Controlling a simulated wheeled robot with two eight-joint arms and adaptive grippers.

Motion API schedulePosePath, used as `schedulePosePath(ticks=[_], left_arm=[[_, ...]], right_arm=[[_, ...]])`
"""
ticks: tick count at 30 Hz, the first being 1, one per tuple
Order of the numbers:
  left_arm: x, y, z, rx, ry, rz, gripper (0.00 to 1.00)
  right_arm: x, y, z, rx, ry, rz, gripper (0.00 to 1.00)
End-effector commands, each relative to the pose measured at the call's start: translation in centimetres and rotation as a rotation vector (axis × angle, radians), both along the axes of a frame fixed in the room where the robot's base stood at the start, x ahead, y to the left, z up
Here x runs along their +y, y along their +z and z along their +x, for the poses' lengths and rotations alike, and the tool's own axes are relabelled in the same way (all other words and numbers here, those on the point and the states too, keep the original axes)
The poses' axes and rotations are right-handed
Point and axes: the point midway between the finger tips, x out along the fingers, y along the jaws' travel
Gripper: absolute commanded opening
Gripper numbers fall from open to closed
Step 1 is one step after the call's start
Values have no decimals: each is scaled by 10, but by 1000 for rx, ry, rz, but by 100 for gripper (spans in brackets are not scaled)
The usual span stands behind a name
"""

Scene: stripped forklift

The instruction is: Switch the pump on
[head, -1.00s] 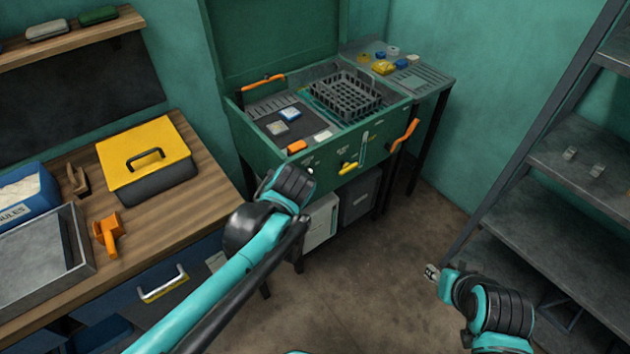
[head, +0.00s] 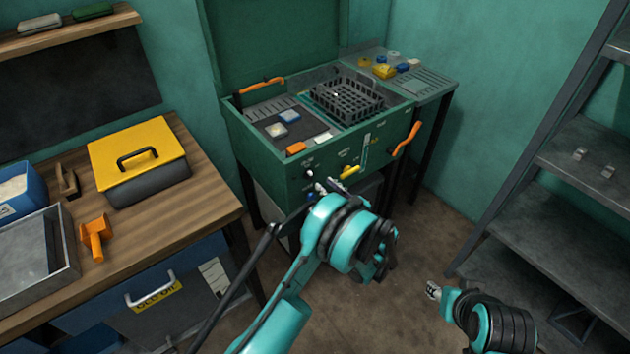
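The green parts washer (head: 268,170) stands against the back wall with its lid up. Its front panel carries a small dark knob (head: 309,171), a yellow lever (head: 350,172) and a small blue control (head: 309,196) low down. The panel labels are too small to read, so I cannot tell which control is the pump switch. My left gripper (head: 327,186) is close to the panel, between the dark knob and the yellow lever and slightly below them. I cannot tell whether it touches. My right gripper (head: 432,290) is low at the right, away from the washer.
A black basket (head: 347,97) sits in the washer, with an orange handle (head: 407,139) at its right front. A wooden bench (head: 190,214) at the left holds a yellow-lidded box (head: 138,157). Grey shelves (head: 585,165) stand at the right. Floor between is clear.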

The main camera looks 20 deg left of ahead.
Motion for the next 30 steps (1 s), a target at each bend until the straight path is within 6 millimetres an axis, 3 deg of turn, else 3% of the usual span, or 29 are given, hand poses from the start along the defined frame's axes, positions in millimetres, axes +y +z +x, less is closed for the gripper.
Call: schedulePosePath(ticks=[5, 21, 30], left_arm=[[-4, -13, 0, -59, 1, 16, 29], [52, -13, 44, -59, 1, 15, 29], [55, -12, 47, -59, 0, 14, 29]], right_arm=[[0, -4, 0, 0, 0, 0, 40], [0, -25, 0, 0, 0, 0, 40], [0, -25, 0, 0, 0, 0, 40]])
